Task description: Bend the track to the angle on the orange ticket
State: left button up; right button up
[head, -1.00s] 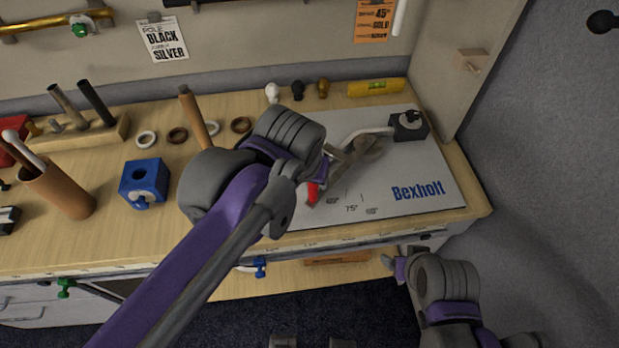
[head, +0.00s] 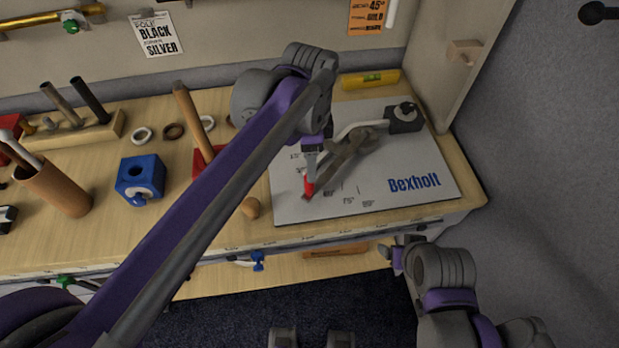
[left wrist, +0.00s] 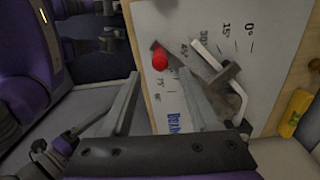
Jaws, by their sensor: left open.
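The orange ticket (head: 368,15) on the back wall reads 45° and GOLD. The pale track (head: 360,127) runs from a dark block (head: 404,117) into a grey bending tool (head: 350,150) on the white Bexholt board. The tool's lever has a red end (head: 308,186), lying near the printed angle marks. In the left wrist view the red end (left wrist: 160,62) appears between and beyond the fingers of my open left gripper (left wrist: 157,88); I cannot tell whether they touch. The bent pale track (left wrist: 220,68) is right of it. My right gripper (head: 394,254) hangs before the table edge, its jaws unclear.
A blue block (head: 141,178), a brown cup (head: 62,188) and a peg rack (head: 75,130) stand left. A yellow level (head: 370,79) lies behind the board. A side panel (head: 465,60) bounds the right. The board's front right is clear.

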pick_arm(q)
notch_tip(320, 180, down, 7)
jog(key=shift+f, duration=0.2)
grip_shut()
dwell(0.4)
dwell(1.1)
